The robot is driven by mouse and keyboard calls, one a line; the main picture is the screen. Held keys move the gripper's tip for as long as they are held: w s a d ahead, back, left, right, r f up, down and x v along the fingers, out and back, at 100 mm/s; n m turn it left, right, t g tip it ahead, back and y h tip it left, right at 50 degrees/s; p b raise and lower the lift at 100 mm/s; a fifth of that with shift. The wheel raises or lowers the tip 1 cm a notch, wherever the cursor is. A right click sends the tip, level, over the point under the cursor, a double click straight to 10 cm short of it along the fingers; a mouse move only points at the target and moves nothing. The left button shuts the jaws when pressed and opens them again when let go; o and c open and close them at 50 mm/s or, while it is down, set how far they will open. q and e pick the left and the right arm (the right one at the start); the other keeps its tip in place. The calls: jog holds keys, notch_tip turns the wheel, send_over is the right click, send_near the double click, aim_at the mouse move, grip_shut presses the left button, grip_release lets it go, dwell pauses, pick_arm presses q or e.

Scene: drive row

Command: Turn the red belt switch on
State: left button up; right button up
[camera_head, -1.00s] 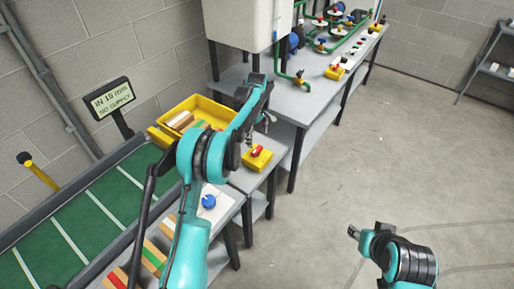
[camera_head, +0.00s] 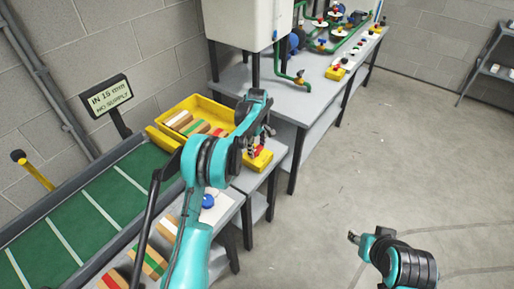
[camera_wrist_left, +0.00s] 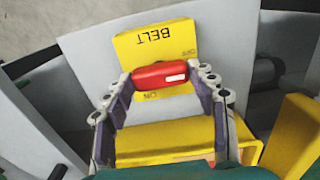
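The red belt switch handle (camera_wrist_left: 160,75) lies level across a yellow plate (camera_wrist_left: 156,42) marked BELT in the left wrist view. The plate's OFF mark is above the handle at right and ON is below it at left. My left gripper (camera_wrist_left: 161,80) has its fingers apart, one at each end of the handle; firm contact cannot be made out. In the head view the yellow switch box (camera_head: 263,160) is partly behind my left gripper (camera_head: 258,150). My right gripper (camera_head: 353,238) hangs over bare floor, far from the switch; its opening is too small to judge.
A yellow bin (camera_head: 212,107) with several blocks stands left of the switch, beside a green conveyor belt (camera_head: 95,205). A display (camera_head: 109,96) reads "IN 15 mm NO SUPPLY". A blue knob (camera_head: 207,201) is on the nearer table. The floor (camera_head: 400,160) at right is clear.

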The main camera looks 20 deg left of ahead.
pick_arm(q)
jog(key=shift+m, duration=0.4)
jog(key=m+p, duration=0.1)
jog(key=m, duration=0.2)
jog(key=shift+r+p, duration=0.1)
jog(key=shift+p, duration=0.2)
jog(key=m+p, duration=0.1)
jog(key=m, duration=0.3)
jog(key=m+p, duration=0.1)
jog(key=m, duration=0.4)
jog(key=shift+m, duration=0.4)
jog(key=m, duration=0.4)
jog(key=shift+p, duration=0.4)
jog(key=shift+m, duration=0.3)
jog(key=o, duration=1.2)
jog(key=shift+c, duration=0.2)
